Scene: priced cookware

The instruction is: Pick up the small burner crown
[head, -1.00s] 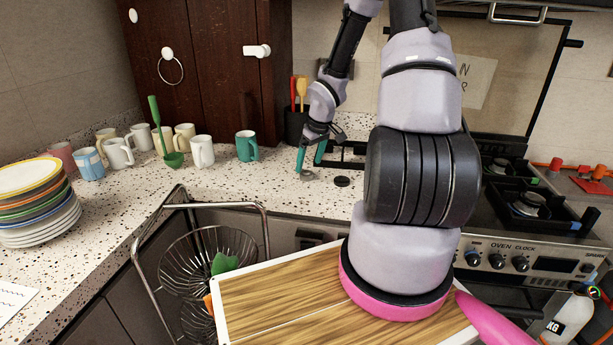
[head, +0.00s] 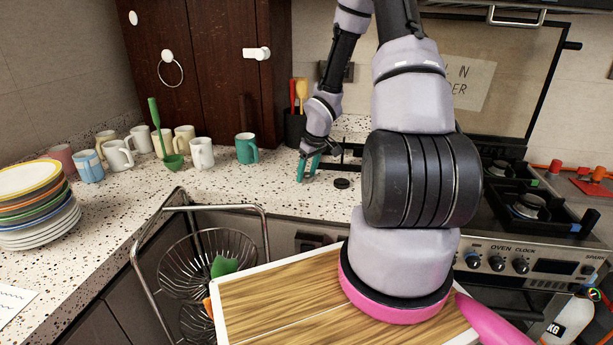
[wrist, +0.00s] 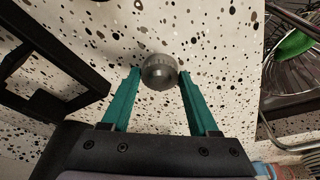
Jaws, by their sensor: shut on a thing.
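The small burner crown (wrist: 160,71) is a round grey metal piece between the tips of my gripper's teal fingers in the wrist view. My gripper (wrist: 160,76) is shut on it, one finger on each side. In the head view my gripper (head: 307,178) points down at the speckled counter, left of the stove. The crown is hard to make out there, largely hidden by the fingers. I cannot tell whether it still touches the counter.
A black grate (wrist: 45,85) stands close by on the left in the wrist view. A teal mug (head: 246,148) and several other mugs stand to the left. A wire dish rack (head: 215,245) is in front.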

